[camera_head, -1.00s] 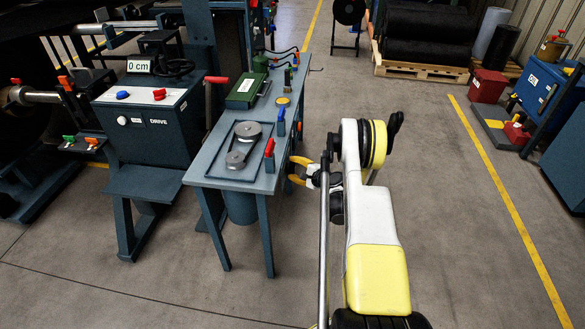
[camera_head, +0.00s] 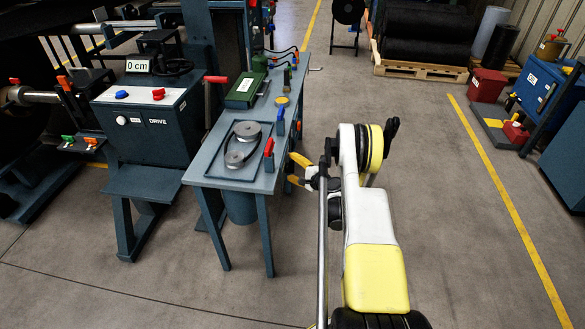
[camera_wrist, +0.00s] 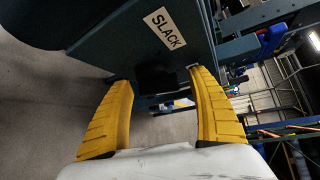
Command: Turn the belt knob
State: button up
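A dark, block-like black part (camera_wrist: 155,76) shows between my fingertips in the wrist view. It may be the belt knob, but its shape is too dark to be sure. It sits below a dark teal panel with a white SLACK label (camera_wrist: 164,29). My gripper (camera_wrist: 160,80) is open, with one yellow finger on each side of the black part; I cannot tell whether they touch it. In the head view my gripper (camera_head: 291,168) is at the right side of the teal bench (camera_head: 205,170), below its top. The knob is hidden there.
The bench top bears two grey pulleys (camera_head: 247,131), a red lever (camera_head: 268,148), a blue lever (camera_head: 280,115) and a green box (camera_head: 245,88). A drive cabinet (camera_head: 150,130) reading 0 cm stands left.

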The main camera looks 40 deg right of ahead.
aim_at(292, 165)
jog(key=shift+r, duration=0.1)
notch_tip(292, 165, up, 10)
jog(key=shift+s+f, duration=0.1)
jog(key=shift+d, duration=0.1)
dwell(0.4)
